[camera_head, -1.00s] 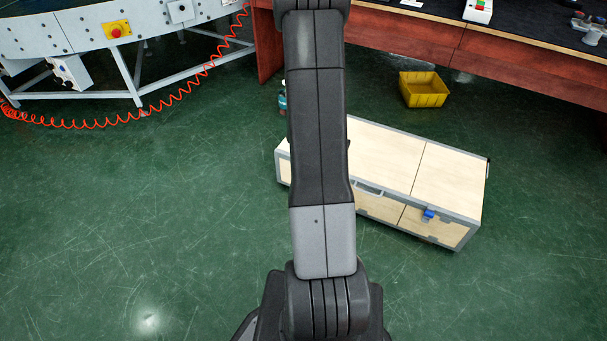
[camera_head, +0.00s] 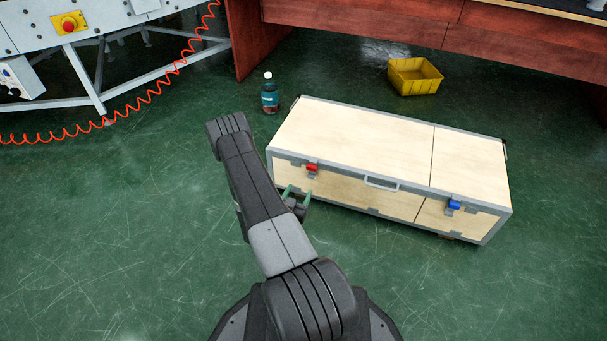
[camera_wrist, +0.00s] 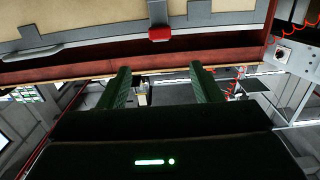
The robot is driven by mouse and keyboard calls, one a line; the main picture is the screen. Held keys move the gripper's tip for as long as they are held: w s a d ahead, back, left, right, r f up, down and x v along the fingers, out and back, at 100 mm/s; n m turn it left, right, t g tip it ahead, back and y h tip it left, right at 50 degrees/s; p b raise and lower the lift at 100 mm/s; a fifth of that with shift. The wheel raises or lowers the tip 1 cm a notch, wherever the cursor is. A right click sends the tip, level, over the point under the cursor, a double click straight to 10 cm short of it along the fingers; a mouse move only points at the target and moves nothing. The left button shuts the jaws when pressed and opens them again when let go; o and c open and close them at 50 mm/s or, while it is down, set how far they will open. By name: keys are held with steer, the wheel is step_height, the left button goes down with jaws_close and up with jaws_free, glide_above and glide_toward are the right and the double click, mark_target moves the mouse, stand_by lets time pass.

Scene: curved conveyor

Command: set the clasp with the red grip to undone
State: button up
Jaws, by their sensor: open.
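A wooden case (camera_head: 365,145) with grey metal edges lies on the green floor. The clasp with the red grip (camera_head: 311,168) is on the left of its front face. The red grip also shows in the wrist view (camera_wrist: 161,34), above and between my fingers. A second clasp with a blue grip (camera_head: 454,205) is on the right of the front face. My gripper (camera_head: 297,192) is open and empty, in front of the case and just below the red grip. In the wrist view its two green fingers (camera_wrist: 160,84) stand apart. I cannot tell whether the red clasp is done up.
A handle (camera_head: 381,184) sits between the clasps. The floor at the left and front is clear.

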mark_target(311, 169)
steer(key=b+x, duration=0.1)
steer(key=x, duration=0.3)
steer(key=b+x, duration=0.2)
steer(key=x, duration=0.3)
steer(key=f+b+x, duration=0.1)
steer(key=x, duration=0.3)
steer(key=shift+w, duration=0.15)
jaws_close()
